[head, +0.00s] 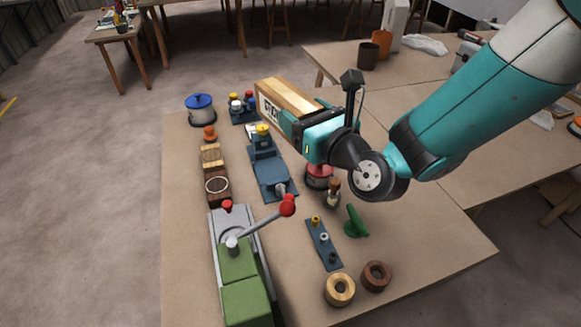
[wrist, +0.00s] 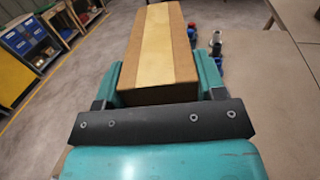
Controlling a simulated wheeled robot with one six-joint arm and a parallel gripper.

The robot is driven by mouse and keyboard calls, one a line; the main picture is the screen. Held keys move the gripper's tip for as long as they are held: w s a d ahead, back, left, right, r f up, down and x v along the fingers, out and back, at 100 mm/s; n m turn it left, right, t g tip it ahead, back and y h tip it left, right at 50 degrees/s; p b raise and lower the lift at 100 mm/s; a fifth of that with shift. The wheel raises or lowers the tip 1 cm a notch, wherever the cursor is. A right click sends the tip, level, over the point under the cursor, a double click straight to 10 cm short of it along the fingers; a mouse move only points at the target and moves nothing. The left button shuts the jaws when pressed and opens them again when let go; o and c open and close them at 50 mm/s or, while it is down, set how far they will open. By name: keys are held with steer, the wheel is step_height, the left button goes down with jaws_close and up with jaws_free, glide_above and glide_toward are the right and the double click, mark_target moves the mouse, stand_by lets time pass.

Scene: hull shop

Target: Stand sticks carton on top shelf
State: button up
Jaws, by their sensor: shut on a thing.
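The sticks carton (head: 288,97) is a long brown box with a pale stripe along its top and dark lettering on a light end panel. My gripper (head: 301,132) is shut on it and holds it above the workbench (head: 185,262). In the wrist view the carton (wrist: 160,50) lies lengthwise between the two teal fingers of my gripper (wrist: 160,85), pointing away from me. Its underside is hidden. I see no shelf that I can surely call the top shelf; shelf units (wrist: 37,40) stand at the far left in the wrist view.
Below are a green and grey machine with a red-knobbed lever (head: 245,262), a blue-lidded tin (head: 200,108), a blue vise-like tool (head: 270,176), a green piece (head: 355,221) and wooden rings (head: 339,289). Another table (head: 440,85) stands behind at the right. Open floor (head: 80,200) lies left.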

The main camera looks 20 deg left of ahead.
steer(key=w+d+m+t+h+b, duration=0.3)
steer(key=w+d+h+b, duration=0.15)
steer(key=w+d, duration=0.7)
steer(key=shift+y, duration=0.45)
steer(key=shift+s+d+f+b, duration=0.15)
steer(key=shift+f+b, duration=1.9)
steer(key=shift+f, duration=1.3)
steer(key=shift+s+d+f+b, duration=0.15)
steer(key=shift+f+b, duration=1.85)
steer(key=shift+f, duration=1.35)
steer(key=shift+s+d+f+b, duration=0.15)
steer(key=shift+f+b, duration=1.9)
steer(key=shift+f, duration=1.3)
steer(key=o, duration=1.1)
steer(key=shift+c, duration=0.2)
steer(key=shift+r, duration=0.15)
